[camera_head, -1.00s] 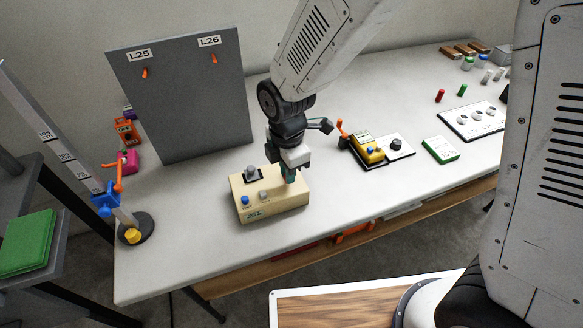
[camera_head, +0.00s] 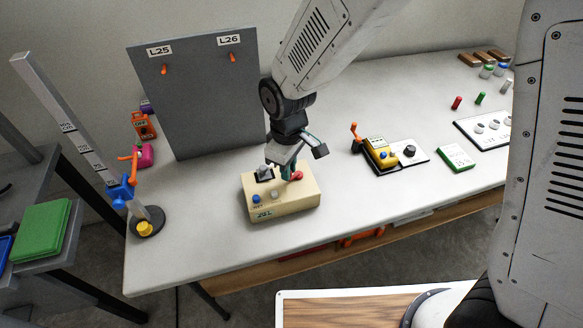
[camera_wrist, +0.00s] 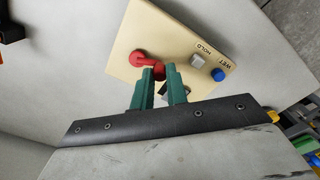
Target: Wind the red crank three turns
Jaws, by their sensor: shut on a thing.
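The beige box (camera_head: 283,202) stands near the front of the table. It has a blue button, a grey button and a label on it. The red crank (camera_head: 297,176) is on its top. In the wrist view, the red crank (camera_wrist: 139,57) has its hub on the beige box (camera_wrist: 165,32) and its arm runs right to a red knob. My gripper (camera_wrist: 160,73) has its green fingertips at that knob and is shut on it. In the head view, my gripper (camera_head: 290,173) is over the box top and partly hides the crank.
A grey board (camera_head: 200,95) with orange hooks stands behind the box. A slanted post with a blue clamp (camera_head: 122,190) is at the left. A yellow device (camera_head: 382,153) and a green box (camera_head: 456,158) lie to the right. The table between is clear.

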